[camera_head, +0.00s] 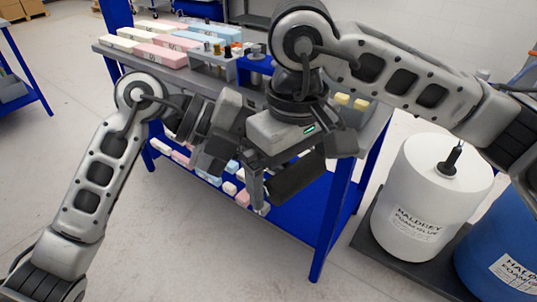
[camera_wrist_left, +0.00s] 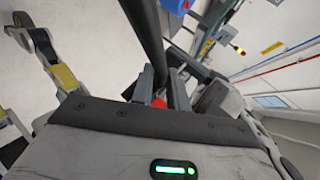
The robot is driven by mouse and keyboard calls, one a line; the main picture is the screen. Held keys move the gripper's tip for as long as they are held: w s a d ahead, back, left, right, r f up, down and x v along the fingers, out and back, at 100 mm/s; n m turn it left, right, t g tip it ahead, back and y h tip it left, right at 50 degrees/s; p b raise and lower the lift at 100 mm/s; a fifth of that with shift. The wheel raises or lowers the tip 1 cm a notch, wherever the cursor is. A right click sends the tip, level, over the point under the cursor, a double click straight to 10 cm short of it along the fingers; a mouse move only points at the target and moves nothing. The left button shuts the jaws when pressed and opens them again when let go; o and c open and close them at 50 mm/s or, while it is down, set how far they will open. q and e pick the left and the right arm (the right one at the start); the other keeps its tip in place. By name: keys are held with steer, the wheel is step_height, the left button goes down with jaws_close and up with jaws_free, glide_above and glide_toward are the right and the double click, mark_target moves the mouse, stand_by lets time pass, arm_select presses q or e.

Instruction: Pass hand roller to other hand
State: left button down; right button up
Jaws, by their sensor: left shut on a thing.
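In the left wrist view, my left gripper (camera_wrist_left: 162,88) is shut on the hand roller, with a small red part (camera_wrist_left: 160,102) showing between its fingers. A long dark rod-like part of the hand roller (camera_wrist_left: 148,40) runs up from there. In the head view, my left gripper (camera_head: 217,132) is beside my right gripper (camera_head: 300,165), above the front of the bench. A dark cylinder (camera_head: 297,180), which seems to be the roller, shows below my right gripper's body. The arms overlap and hide where the roller meets the fingers. Whether the right gripper touches it cannot be told.
A blue-framed bench (camera_head: 335,215) stands behind the arms, with pastel foam blocks (camera_head: 160,54) and small parts on top. More foam pieces lie on its lower shelf. A white drum (camera_head: 425,205) and a blue drum (camera_head: 500,255) stand at right.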

step_height(320, 180, up, 11)
steer(key=shift+f, duration=0.2)
steer(key=s+a+r+m+g+y, duration=0.2)
steer(key=a+m+g+y, duration=0.2)
steer(key=a+m+y, duration=0.3)
steer(key=s+a+r+m+g+y, duration=0.2)
steer(key=a+m+g+y, duration=0.1)
steer(key=a+m+y, duration=0.4)
steer(key=w+d+f+m+t+y, duration=0.25)
steer(key=w+d+m+t, duration=0.45)
steer(key=m+t, duration=0.65)
steer(key=w+d+f+m+t+y, duration=0.1)
steer(key=w+d+m+t+y, duration=0.2)
steer(key=w+d+m+t, duration=1)
step_height(320, 180, down, 12)
steer(key=s+m+h, duration=0.3)
steer(key=m+h, duration=0.7)
steer(key=m, duration=1)
steer(key=s+d+f+m+g+h, duration=0.1)
steer(key=s+f+m+g+h, duration=0.2)
steer(key=s+f+m, duration=0.5)
steer(key=s+d+f+m+g+h, duration=0.1)
steer(key=s+f+m+g+h, duration=0.2)
steer(key=s+f, duration=1)
step_height(320, 180, down, 8)
steer(key=m+g, duration=0.3)
steer(key=m, duration=0.1)
steer(key=shift+s+d+r+m, duration=0.25)
steer(key=shift+d+m, duration=0.1)
